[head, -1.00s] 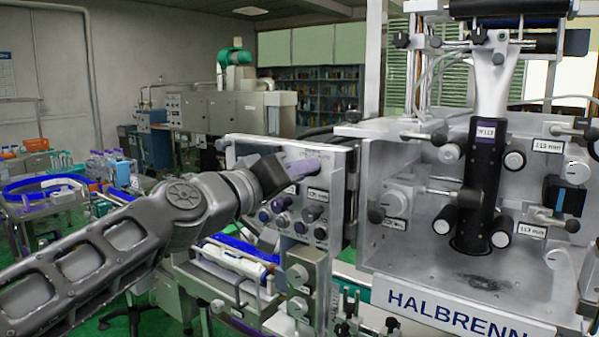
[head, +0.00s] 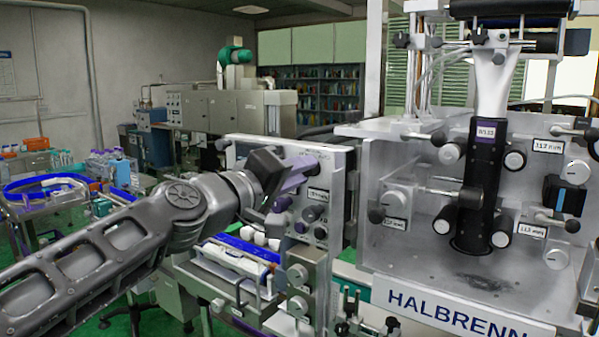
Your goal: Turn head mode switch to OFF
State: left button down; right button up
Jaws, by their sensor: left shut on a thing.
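The grey control panel (head: 339,185) stands upright left of the HALBRENN machine, with several dark and purple knobs on its face. My left gripper (head: 296,175) comes in from the left, with its purple fingers at the upper part of this panel. It is shut on what appears to be the head mode switch, which the fingers hide. The switch's position and its lettering cannot be read. A purple-grey knob (head: 282,204) and a dark knob (head: 312,213) show just below the fingers. My right gripper is not in view.
The machine's base (head: 455,309) and its black vertical column (head: 477,190) stand to the right of the panel. Below the panel are grey lower knobs (head: 298,275) and a tray (head: 235,259) with white items. A cart with a blue ring (head: 42,186) is far left.

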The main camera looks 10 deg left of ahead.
pick_arm(q)
jog(key=c, duration=1.2)
grip_release()
jog(key=b+v, duration=0.1)
jog(key=v, duration=0.7)
jog(key=shift+b, duration=0.3)
jog(key=shift+w, duration=0.1)
